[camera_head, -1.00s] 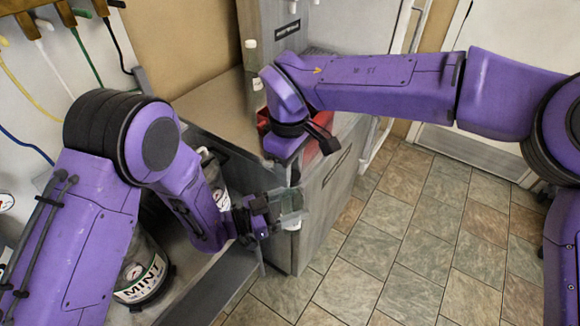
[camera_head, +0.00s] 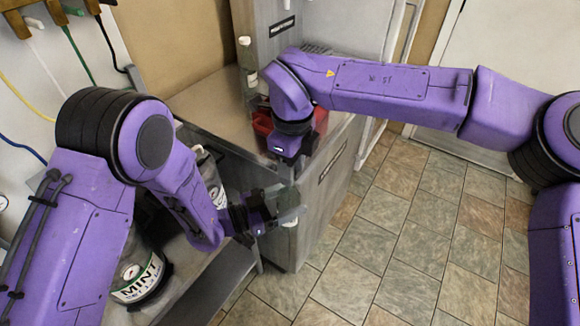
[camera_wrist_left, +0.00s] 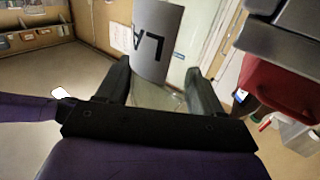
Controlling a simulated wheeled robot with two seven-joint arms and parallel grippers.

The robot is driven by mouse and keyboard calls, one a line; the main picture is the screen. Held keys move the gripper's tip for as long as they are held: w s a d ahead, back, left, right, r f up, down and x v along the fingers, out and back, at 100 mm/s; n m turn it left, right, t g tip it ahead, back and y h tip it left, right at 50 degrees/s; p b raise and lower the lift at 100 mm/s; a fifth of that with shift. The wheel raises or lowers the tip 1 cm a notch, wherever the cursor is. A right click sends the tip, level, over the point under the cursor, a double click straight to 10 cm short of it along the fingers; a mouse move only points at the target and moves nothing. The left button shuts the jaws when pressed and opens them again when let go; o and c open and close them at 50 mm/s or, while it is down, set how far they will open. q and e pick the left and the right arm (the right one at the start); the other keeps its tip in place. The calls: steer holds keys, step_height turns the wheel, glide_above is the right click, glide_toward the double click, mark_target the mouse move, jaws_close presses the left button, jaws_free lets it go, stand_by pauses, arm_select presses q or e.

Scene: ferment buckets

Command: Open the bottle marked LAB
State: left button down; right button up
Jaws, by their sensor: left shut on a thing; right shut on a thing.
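My left gripper (camera_head: 275,207) is shut on a clear glass bottle (camera_head: 289,199) in front of the counter's corner. In the left wrist view the bottle's pale label (camera_wrist_left: 152,42) shows dark letters "LA"; the rest of the lettering is out of sight. The clear glass (camera_wrist_left: 158,96) shows between the two dark fingers. My right gripper (camera_head: 288,148) is above and behind the bottle, beside a red container. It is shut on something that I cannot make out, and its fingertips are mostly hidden.
The red container (camera_head: 263,121) stands on the metal counter (camera_head: 207,101) behind my right gripper. A jar labelled MINT (camera_head: 140,277) stands at lower left behind my left arm. The tiled floor (camera_head: 400,230) at the right is clear.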

steer(key=n, duration=0.6)
steer(key=shift+w, duration=0.2)
steer(key=n, duration=0.3)
steer(key=shift+w+n, duration=0.15)
steer(key=shift+n, duration=0.15)
steer(key=n, duration=0.7)
steer(key=shift+w+a, duration=0.15)
steer(key=shift+a, duration=0.1)
steer(key=shift+a, duration=0.1)
steer(key=shift+r, duration=0.25)
steer(key=shift+r, duration=0.95)
